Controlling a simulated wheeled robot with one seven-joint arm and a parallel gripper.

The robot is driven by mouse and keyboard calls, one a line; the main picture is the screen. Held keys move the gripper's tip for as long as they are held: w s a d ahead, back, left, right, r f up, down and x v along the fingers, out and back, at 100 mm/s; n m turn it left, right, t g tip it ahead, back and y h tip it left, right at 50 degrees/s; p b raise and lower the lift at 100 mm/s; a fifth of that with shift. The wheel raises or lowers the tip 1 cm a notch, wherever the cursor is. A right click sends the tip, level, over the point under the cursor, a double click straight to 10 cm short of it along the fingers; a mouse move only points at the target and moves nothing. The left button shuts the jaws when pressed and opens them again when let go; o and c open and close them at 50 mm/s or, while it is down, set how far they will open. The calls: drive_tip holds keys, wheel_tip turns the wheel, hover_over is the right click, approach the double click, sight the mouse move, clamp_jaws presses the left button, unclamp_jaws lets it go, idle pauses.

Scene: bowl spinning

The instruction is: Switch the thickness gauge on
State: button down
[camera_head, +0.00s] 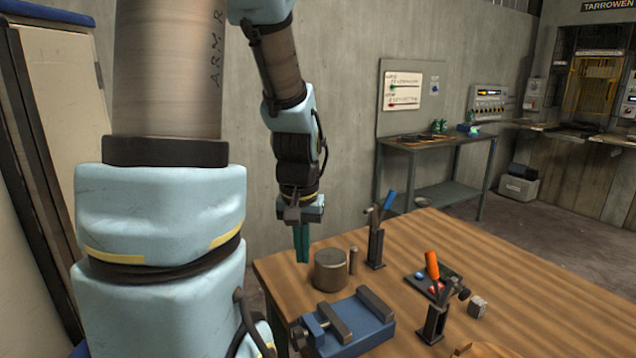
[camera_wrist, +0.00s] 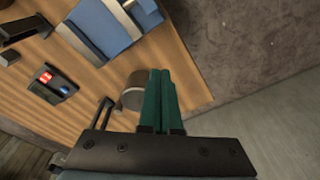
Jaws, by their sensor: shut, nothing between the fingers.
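A small dark device with a red patch and a blue button, which looks like the thickness gauge (camera_head: 452,280), lies on the wooden table. The orange-handled clamp partly hides it in the head view. It also shows at the left of the wrist view (camera_wrist: 53,84), where the red patch looks lit; I cannot tell whether it is a display or a lamp. My gripper (camera_head: 301,260) points down near the table's far left edge, beside the metal cylinder and well apart from the gauge. Its green fingers (camera_wrist: 161,72) are shut together and empty in the wrist view.
A metal cylinder (camera_head: 330,272) and a thin pin (camera_head: 353,261) stand near my gripper. A blue vise (camera_head: 370,335) lies in front. A blue-handled clamp (camera_head: 376,245) and an orange-handled clamp (camera_head: 433,320) stand upright. A small metal block (camera_head: 477,307) is at right. The table's right side is clear.

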drive_tip(key=shift+n, duration=0.4)
drive_tip(key=s+a, duration=0.3)
drive_tip(key=s, duration=0.1)
drive_tip(key=shift+a+f, duration=0.15)
drive_tip(key=shift+a, duration=0.25)
drive_tip(key=shift+w, duration=0.1)
drive_tip(key=w+d+m+b, duration=0.3)
drive_tip(key=w+d, duration=0.2)
drive_tip(key=d, duration=0.3)
drive_tip(key=w+d+m+b, duration=0.3)
drive_tip(key=w+d+b, duration=0.1)
drive_tip(key=d, duration=0.5)
drive_tip(key=d+r+m+h+b, duration=0.1)
drive_tip(key=d+m, duration=0.4)
drive_tip(key=d, duration=1.1)
drive_tip(key=shift+d+r+h+b, duration=0.15)
drive_tip(key=shift+r+h+b, duration=0.3)
drive_tip(key=shift+b, duration=0.65)
drive_tip(key=p+x, duration=0.3)
drive_tip(key=x, duration=1.1)
drive_tip(key=shift+s, duration=0.2)
